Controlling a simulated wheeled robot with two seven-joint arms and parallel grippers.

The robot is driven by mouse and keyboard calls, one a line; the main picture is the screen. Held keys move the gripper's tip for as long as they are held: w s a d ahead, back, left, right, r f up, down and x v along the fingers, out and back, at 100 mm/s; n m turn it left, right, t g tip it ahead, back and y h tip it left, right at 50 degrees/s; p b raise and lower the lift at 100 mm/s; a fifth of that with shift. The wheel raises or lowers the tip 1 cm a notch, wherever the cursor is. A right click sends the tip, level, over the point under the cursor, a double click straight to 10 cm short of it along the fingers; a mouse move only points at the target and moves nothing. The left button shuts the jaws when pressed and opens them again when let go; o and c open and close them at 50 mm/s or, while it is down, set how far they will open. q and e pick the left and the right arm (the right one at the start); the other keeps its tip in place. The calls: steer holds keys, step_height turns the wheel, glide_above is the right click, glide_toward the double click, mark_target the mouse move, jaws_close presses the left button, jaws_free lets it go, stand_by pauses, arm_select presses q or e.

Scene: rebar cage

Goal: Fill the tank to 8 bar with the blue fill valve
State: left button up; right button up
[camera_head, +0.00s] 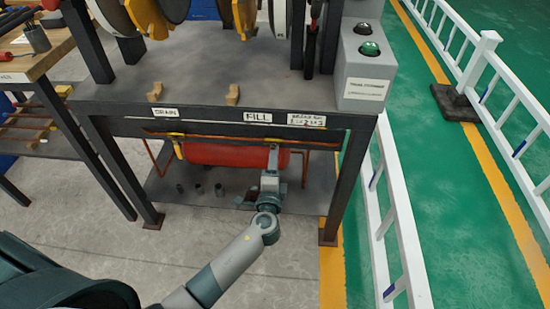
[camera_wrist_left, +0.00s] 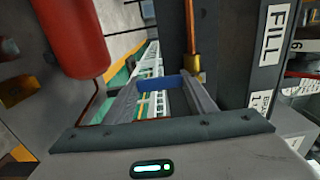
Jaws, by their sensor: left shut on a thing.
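The red tank (camera_head: 222,155) lies under the bench, and its end shows in the left wrist view (camera_wrist_left: 75,38). My left gripper (camera_head: 271,163) reaches under the bench edge below the FILL label (camera_head: 258,117). In the left wrist view the blue fill valve handle (camera_wrist_left: 158,82) sits between the two fingers of my left gripper (camera_wrist_left: 163,90), which are shut on it. In the head view the gripper hides this handle. A yellow handle (camera_head: 178,150) hangs below the DRAIN label (camera_head: 166,112). No readable pressure gauge shows. My right gripper is not in view.
The dark bench (camera_head: 200,85) has legs on both sides of my arm. Small dark cylinders (camera_head: 200,189) stand on its lower shelf. A grey box (camera_head: 367,70) with a green button sits at its right end. White railings (camera_head: 400,230) stand to the right.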

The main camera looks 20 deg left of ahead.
arm_select(q)
steer(key=o, duration=1.5)
steer(key=shift+o, duration=0.2)
steer(key=b+v, duration=0.1)
steer(key=v, duration=1.6)
steer(key=shift+s, duration=0.25)
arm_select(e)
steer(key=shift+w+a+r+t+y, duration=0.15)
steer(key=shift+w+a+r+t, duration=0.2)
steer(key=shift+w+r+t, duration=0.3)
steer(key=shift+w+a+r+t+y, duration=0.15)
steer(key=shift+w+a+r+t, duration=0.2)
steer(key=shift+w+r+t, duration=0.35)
arm_select(q)
steer(key=shift+d, duration=0.1)
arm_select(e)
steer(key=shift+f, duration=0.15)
